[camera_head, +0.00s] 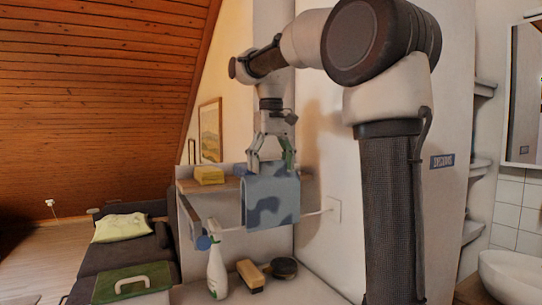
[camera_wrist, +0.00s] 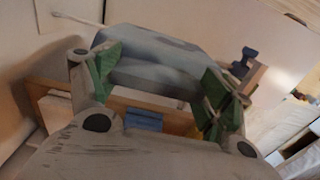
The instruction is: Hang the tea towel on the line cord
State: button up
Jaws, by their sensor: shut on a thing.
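The blue-grey tea towel (camera_head: 272,205) with darker patches hangs folded from my gripper (camera_head: 270,160), its two layers hanging down. In the wrist view the towel (camera_wrist: 155,62) lies between and beyond the green fingertips of my gripper (camera_wrist: 160,82), which is shut on it. The thin white line cord (camera_head: 318,212) shows at the right of the towel, running to the wall, and faintly at its left. The towel hides the cord's middle, so I cannot tell whether the cord passes between the layers or behind them.
A wooden shelf (camera_head: 225,184) with a yellow block (camera_head: 209,175) is behind the towel. A spray bottle (camera_head: 217,270), a brush (camera_head: 250,275) and a dark round tin (camera_head: 284,267) stand on the counter (camera_head: 300,290) below. A blue clamp (camera_head: 204,242) is at the left.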

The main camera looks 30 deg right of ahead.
aim_at(271, 204)
jog(key=shift+f, duration=5.5)
jog(key=o, duration=1.2)
jog(key=shift+c, duration=0.2)
